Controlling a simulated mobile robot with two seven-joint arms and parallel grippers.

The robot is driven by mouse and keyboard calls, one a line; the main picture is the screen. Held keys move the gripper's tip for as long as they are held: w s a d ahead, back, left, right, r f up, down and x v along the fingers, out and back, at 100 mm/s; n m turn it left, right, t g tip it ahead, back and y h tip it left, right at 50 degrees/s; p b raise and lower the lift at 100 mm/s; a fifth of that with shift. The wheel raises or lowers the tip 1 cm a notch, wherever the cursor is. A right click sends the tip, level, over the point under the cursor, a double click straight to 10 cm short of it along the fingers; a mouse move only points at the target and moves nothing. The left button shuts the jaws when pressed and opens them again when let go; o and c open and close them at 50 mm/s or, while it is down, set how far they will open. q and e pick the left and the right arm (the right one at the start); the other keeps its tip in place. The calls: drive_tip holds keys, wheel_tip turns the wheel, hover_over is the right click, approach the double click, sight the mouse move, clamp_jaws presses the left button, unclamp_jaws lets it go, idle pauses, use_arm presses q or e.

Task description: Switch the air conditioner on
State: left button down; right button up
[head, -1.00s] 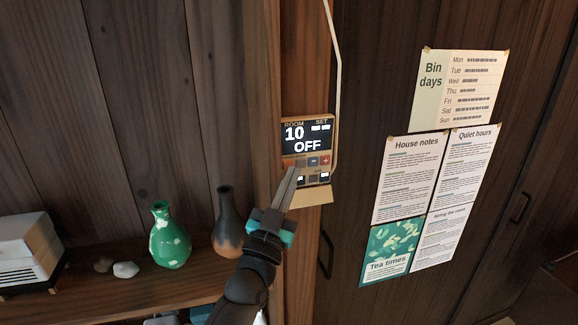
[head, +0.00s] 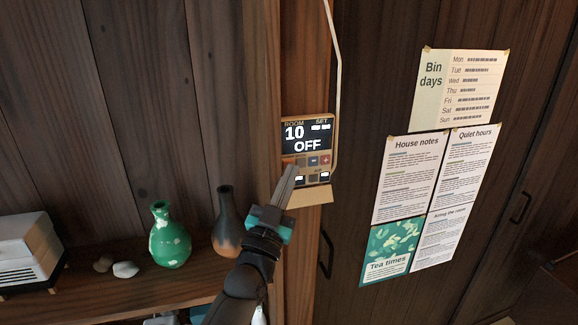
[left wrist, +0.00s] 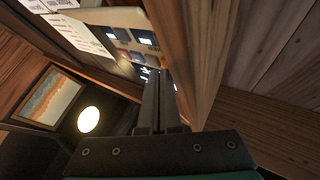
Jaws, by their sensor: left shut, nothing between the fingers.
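The air conditioner's control panel (head: 308,137) is fixed to a wooden post. Its dark display reads ROOM 10, SET with dashes, and OFF. Below the display are small buttons, including a grey minus button (head: 313,161) and a red plus button (head: 325,160); an orange-red button (head: 289,162) at the left is partly hidden by my fingers. My left gripper (head: 291,170) is shut and empty, its fingertips at the panel's lower left; I cannot tell whether they touch it. In the left wrist view the fingers (left wrist: 158,75) point toward the panel (left wrist: 110,20). My right gripper is not in view.
A shelf (head: 170,290) at left holds a green vase (head: 170,236), a dark vase (head: 228,225), stones (head: 125,269) and a white box-shaped device (head: 30,250). A cable (head: 334,80) runs up from the panel. Notices (head: 410,175) hang on the dark door at right.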

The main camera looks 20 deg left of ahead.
use_arm(q)
drive_tip(key=shift+w+a+r, duration=0.15)
drive_tip(key=shift+a+r, duration=0.15)
drive_tip(key=shift+a, duration=0.05)
idle(1.2)
drive_tip(key=shift+d+f, duration=0.1)
drive_tip(key=shift+d, duration=0.1)
drive_tip(key=shift+f, duration=0.1)
drive_tip(key=shift+d+p, duration=0.1)
drive_tip(key=shift+p, duration=0.2)
drive_tip(key=shift+s+d, duration=0.15)
drive_tip(key=shift+s, duration=0.2)
drive_tip(key=s+d+p, duration=0.1)
drive_tip(key=s, duration=0.1)
drive_tip(key=s+d+p, duration=0.1)
drive_tip(key=s+d, duration=0.1)
drive_tip(key=shift+s+d+f+p, duration=0.1)
drive_tip(key=shift+s+f+p, duration=0.05)
drive_tip(key=shift+s+p, duration=0.2)
idle(1.9)
